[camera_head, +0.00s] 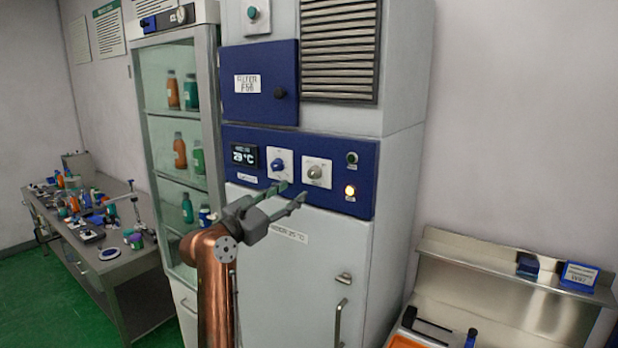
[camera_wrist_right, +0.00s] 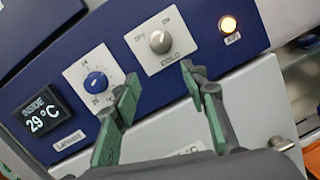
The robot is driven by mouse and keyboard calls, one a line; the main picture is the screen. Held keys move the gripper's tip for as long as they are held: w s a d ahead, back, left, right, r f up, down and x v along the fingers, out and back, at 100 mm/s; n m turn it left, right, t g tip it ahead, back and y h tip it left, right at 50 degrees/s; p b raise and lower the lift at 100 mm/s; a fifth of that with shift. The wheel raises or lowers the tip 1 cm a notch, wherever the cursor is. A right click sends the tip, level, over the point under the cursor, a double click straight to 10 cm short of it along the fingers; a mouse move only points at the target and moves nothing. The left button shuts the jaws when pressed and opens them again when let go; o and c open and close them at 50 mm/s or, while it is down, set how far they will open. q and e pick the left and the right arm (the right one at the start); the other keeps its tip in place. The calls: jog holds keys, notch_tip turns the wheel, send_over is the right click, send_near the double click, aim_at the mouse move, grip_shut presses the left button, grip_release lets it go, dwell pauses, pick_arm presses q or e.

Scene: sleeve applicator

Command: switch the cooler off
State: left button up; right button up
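The cooler (camera_head: 290,270) is a tall grey cabinet with a blue control panel. The panel has a display (camera_head: 244,156) reading 29 °C, a blue knob (camera_head: 278,165) and a grey knob (camera_head: 316,172). My left gripper is not in view.
A glass-fronted cabinet (camera_head: 161,120) with bottles stands left of the cooler. A cluttered bench (camera_head: 125,266) is further left. A steel counter (camera_head: 490,262) stands at the right. The cooler's door handle (camera_head: 340,322) sticks out below the panel.

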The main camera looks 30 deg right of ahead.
aim_at(312, 174)
jog(key=s+r+m+y, duration=0.2)
jog(key=s+r, duration=0.1)
jog(key=r, duration=0.1)
jog(key=shift+t, duration=0.3)
jog(key=x, duration=0.7)
jog(key=shift+w+a+p, duration=0.15)
jog(key=shift+w+p, duration=0.1)
jog(key=shift+p, duration=0.05)
jog(key=shift+c, duration=0.7)
grip_shut()
